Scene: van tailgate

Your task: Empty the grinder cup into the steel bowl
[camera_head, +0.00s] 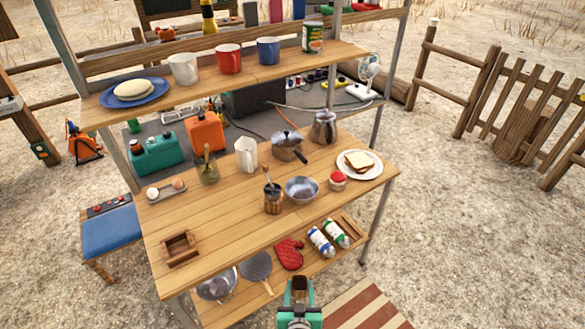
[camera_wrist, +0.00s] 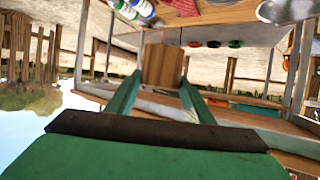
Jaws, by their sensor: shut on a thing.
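The steel bowl (camera_head: 301,189) stands upright on the table's middle board, right of a copper-coloured pot with a dark handle in it. I see no contents in the bowl. My green gripper (camera_head: 299,288) is in front of the table's near edge, well short of the bowl. It is shut on a small brown wooden piece, seemingly the grinder cup (camera_wrist: 163,66), held between both fingers in the wrist view. The cup's inside is hidden, so I cannot tell what it holds.
The wooden table (camera_head: 225,222) also bears a square-welled wooden box (camera_head: 181,249), the copper-coloured pot (camera_head: 273,202), a white jug (camera_head: 246,155), a saucepan (camera_head: 287,148) and a sandwich plate (camera_head: 373,172). A mug shelf (camera_head: 210,83) overhangs the back. Bottles and a red mitt (camera_head: 289,254) lie below.

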